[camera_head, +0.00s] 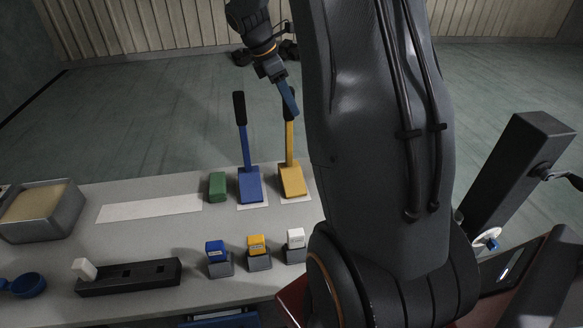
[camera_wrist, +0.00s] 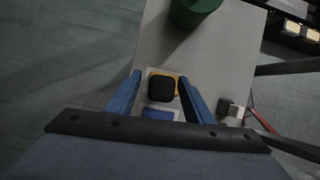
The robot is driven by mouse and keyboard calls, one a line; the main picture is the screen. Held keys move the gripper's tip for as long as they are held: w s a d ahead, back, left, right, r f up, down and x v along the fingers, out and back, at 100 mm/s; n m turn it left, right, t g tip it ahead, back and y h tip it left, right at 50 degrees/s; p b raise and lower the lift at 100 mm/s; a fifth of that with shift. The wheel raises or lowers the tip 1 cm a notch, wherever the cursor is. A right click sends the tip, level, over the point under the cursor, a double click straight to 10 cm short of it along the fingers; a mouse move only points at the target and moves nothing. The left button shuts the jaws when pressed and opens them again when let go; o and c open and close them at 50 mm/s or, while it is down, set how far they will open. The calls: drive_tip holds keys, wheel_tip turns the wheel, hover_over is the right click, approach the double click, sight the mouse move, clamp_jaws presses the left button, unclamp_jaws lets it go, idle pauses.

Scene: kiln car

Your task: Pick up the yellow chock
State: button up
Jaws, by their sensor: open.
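The yellow chock (camera_head: 292,182) stands on a white patch on the grey table, with a yellow handle rising to a black grip. In the wrist view, the black square end of its grip (camera_wrist: 163,88) appears between my blue fingers, with yellow showing behind it. My gripper (camera_head: 290,107) is open and points down at the top of this handle; it also shows in the wrist view (camera_wrist: 160,77). A finger overlaps the grip in the head view. I cannot tell whether they touch, or how far down the fingers reach.
A blue chock (camera_head: 250,186) with a similar upright handle stands close to the left, with a green block (camera_head: 217,187) beyond. Small blue, yellow (camera_head: 256,244) and white blocks sit in front. A green round object (camera_wrist: 194,10) shows in the wrist view. My arm hides the table's right end.

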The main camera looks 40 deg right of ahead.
drive_tip(key=p+x, duration=0.1)
drive_tip(key=x, duration=0.3)
drive_tip(key=shift+f, duration=0.15)
drive_tip(key=shift+c, duration=0.2)
clamp_jaws()
drive_tip(key=shift+a, duration=0.1)
idle(0.9)
